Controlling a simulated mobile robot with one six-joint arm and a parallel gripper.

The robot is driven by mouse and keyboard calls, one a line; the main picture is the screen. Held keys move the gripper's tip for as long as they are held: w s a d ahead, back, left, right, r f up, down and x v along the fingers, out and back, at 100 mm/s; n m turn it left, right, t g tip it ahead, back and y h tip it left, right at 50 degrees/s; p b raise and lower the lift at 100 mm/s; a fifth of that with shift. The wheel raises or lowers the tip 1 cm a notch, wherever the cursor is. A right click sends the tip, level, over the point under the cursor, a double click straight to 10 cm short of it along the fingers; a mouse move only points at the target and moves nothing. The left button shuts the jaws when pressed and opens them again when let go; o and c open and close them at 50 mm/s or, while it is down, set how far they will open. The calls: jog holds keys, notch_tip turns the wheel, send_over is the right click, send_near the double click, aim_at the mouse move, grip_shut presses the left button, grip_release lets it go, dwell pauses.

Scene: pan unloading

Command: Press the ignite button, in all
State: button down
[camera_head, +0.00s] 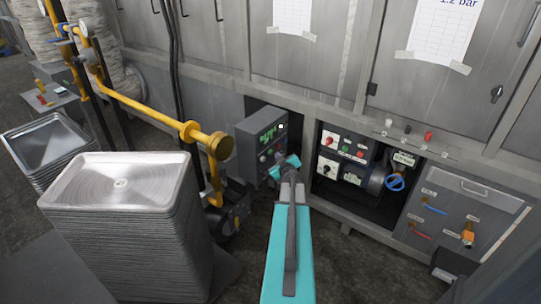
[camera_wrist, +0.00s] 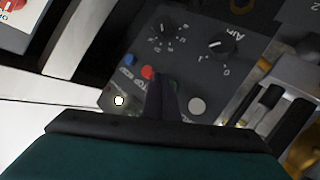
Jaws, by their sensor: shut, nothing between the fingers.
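The grey burner control box (camera_head: 250,143) stands low in the middle of the head view, with a green display on its face. The wrist view shows a grey control panel (camera_wrist: 190,70) close up and tilted. It has two black knobs, a blue button (camera_wrist: 129,60), a red button (camera_wrist: 148,72), a pale round button (camera_wrist: 197,105) and a bright white lamp (camera_wrist: 118,100). I cannot read which button is ignite.
A stack of metal pans (camera_head: 120,182) stands at left, with another stack (camera_head: 45,140) behind it. A yellow pipe (camera_head: 140,108) runs beside the box. Metal cabinets line the back.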

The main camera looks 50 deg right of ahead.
jog(key=shift+w+p, duration=0.7)
jog(key=shift+w, duration=0.25)
dwell(1.7)
jog(key=shift+s, duration=0.2)
jog(key=shift+s+p, duration=0.35)
jog(key=shift+s, duration=0.4)
jog(key=shift+s, duration=0.1)
jog(key=shift+s+p, duration=0.9)
jog(key=shift+s, duration=1.5)
jog(key=shift+s, duration=0.1)
